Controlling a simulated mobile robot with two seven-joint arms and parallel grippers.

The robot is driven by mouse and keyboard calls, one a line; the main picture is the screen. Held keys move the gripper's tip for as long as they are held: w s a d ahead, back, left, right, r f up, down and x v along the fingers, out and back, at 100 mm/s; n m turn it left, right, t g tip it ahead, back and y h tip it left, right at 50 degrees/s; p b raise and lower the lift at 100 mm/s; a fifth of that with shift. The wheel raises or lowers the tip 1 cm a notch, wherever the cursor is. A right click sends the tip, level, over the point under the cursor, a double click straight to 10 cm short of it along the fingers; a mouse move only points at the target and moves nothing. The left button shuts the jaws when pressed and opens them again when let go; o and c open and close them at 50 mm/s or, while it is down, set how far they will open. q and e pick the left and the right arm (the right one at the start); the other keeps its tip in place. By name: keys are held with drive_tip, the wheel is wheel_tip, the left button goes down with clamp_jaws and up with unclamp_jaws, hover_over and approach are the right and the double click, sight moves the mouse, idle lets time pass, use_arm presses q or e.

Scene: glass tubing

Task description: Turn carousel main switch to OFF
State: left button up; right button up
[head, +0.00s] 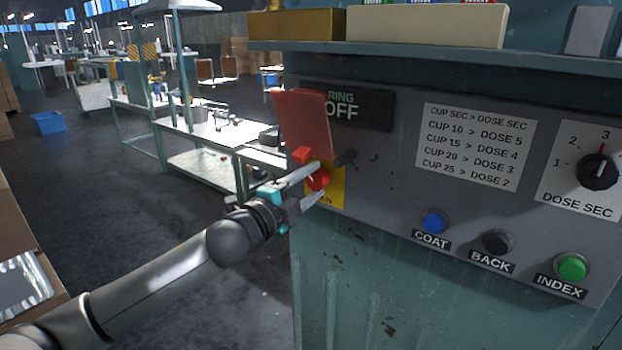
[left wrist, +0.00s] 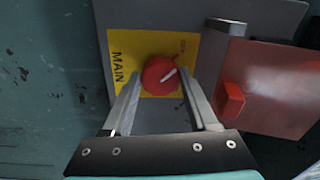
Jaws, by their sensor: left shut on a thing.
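The main switch is a red round knob (left wrist: 160,76) on a yellow plate (left wrist: 120,45) marked MAIN in the left wrist view. A white line on the knob slants toward the upper right there. The knob (head: 317,176) also shows in the head view, at the panel's left end. My left gripper (head: 320,181) reaches it from the left, its two fingers on either side of the knob and shut on it. The fingers hide part of the yellow plate. A red flap (head: 303,122) stands raised above the knob. My right gripper is not in view.
A dark display (head: 372,108), partly covered by the flap, reads OFF at its visible end. Blue COAT (head: 434,222), black BACK (head: 497,242) and green INDEX (head: 571,267) buttons and a dose dial (head: 598,171) lie to the right. A shelf (head: 430,54) juts out above.

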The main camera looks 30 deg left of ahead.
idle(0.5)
use_arm(q)
drive_tip(key=o, duration=1.4)
drive_tip(key=shift+s, duration=0.1)
drive_tip(key=shift+s+f, duration=0.15)
drive_tip(key=shift+s, duration=0.45)
drive_tip(key=shift+s+a+f, duration=0.1)
drive_tip(key=shift+s+a, duration=0.1)
drive_tip(key=shift+s, duration=2.1)
drive_tip(key=shift+s+a+f, duration=0.1)
drive_tip(key=shift+s+a, duration=0.05)
drive_tip(key=shift+s, duration=2.15)
drive_tip(key=shift+s+a+f, duration=0.1)
drive_tip(key=shift+s+a, duration=0.1)
drive_tip(key=shift+s, duration=2.1)
